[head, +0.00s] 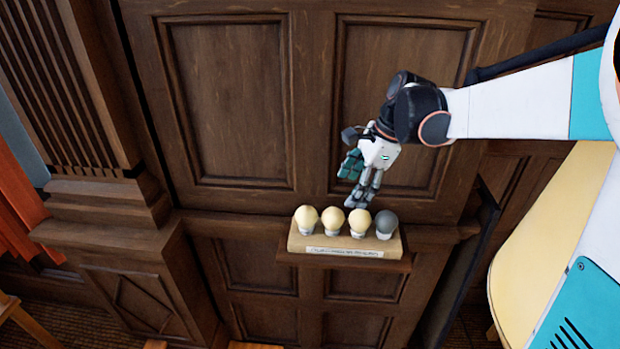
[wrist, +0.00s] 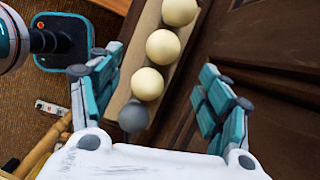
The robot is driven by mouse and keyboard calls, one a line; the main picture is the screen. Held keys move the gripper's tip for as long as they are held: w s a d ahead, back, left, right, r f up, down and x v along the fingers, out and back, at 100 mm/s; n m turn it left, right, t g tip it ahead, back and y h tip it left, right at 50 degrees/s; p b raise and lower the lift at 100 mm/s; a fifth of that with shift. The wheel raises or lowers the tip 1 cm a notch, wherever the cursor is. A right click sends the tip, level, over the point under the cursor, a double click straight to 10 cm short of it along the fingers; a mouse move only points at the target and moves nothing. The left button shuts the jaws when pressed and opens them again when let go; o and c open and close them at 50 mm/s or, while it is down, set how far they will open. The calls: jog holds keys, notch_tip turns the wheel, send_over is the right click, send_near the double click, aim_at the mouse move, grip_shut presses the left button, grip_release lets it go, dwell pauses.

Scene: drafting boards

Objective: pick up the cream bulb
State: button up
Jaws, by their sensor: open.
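Three cream bulbs stand upright in a row on a pale wooden block (head: 300,243): a left one (head: 306,217), a middle one (head: 332,219) and a right one (head: 359,221). In the wrist view, the cream bulbs run from the top (wrist: 179,11) through the middle (wrist: 163,46) to the lowest (wrist: 147,84). My gripper (head: 355,180) is open and empty above the right part of the row. In the wrist view, the lowest cream bulb shows between its spread green-padded fingers, apart from them. The bulbs' lower parts are mostly hidden there.
A dark grey bulb (head: 385,223) stands at the row's right end, close to the right cream bulb. The block has a label (head: 345,252) with unreadable writing and rests on a narrow brown ledge (head: 399,264). A panelled wooden wall (head: 235,95) rises close behind.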

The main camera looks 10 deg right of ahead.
aim_at(338, 210)
jog(key=shift+w+d+m, duration=0.6)
jog(key=shift+d+m, duration=0.1)
jog(key=shift+m, duration=0.2)
jog(key=shift+f+y, duration=0.2)
jog(key=shift+y, duration=0.1)
jog(key=shift+g, duration=0.3)
jog(key=x, duration=1.3)
jog(key=shift+w+a, duration=0.1)
jog(key=shift+w, duration=0.05)
jog(key=c, duration=1)
